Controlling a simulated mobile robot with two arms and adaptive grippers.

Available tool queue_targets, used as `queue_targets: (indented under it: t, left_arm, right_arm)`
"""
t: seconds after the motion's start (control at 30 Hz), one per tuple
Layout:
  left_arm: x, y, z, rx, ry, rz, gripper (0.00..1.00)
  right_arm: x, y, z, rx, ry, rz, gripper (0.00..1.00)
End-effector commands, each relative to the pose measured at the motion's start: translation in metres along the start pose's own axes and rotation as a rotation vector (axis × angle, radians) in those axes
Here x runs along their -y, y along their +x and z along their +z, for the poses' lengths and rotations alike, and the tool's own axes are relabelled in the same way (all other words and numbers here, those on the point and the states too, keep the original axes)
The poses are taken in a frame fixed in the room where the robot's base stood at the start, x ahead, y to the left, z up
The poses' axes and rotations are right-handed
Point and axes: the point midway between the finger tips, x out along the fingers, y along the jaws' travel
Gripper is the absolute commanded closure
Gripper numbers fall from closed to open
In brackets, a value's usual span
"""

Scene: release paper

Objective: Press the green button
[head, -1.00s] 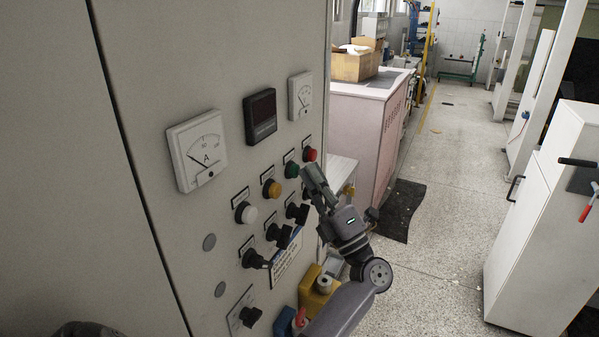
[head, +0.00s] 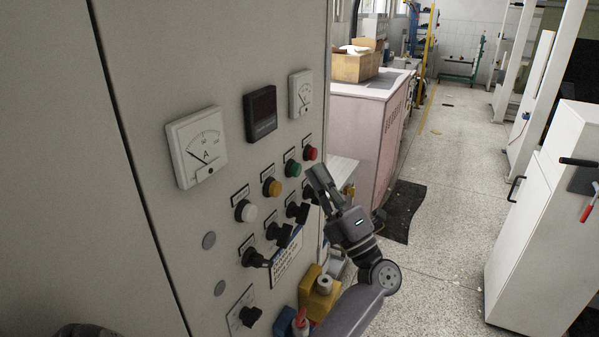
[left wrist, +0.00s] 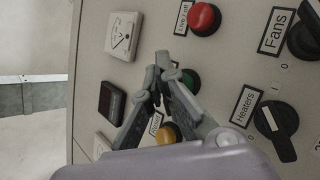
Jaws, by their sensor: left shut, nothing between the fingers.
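The green button (head: 293,168) sits on the grey control panel, between a red button (head: 311,153) and a yellow button (head: 271,187). My left gripper (head: 316,170) is shut and empty, with its fingertips just right of the green button in the head view. In the left wrist view the green button (left wrist: 191,82) shows partly behind the fingers of my left gripper (left wrist: 162,62). I cannot tell that they touch; the button looks clear of the tips in the head view. My right gripper is not in view.
A white button (head: 246,211) and several black rotary knobs (head: 279,234) stick out of the panel around the green button. Two white dial meters (head: 197,148) and a black display (head: 261,114) are above. A yellow item (head: 318,292) is below right.

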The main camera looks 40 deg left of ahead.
Motion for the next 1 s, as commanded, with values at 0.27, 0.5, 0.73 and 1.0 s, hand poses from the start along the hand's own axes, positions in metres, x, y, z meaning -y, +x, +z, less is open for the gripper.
queue_targets:
  t: [0.27,0.5,0.73,1.0]
  left_arm:
    - [-0.001,-0.003,0.002,0.001,-0.001,-0.001,1.0]
    - [-0.012,-0.019,0.013,0.0,-0.003,-0.002,1.0]
    - [-0.022,-0.033,0.024,0.001,-0.002,-0.001,1.0]
    - [-0.026,-0.035,0.026,0.001,0.0,0.0,1.0]
  right_arm:
    - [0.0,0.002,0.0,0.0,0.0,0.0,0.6]
    - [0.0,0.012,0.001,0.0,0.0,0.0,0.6]
    - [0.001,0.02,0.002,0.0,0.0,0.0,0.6]
    - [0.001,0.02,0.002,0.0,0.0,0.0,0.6]
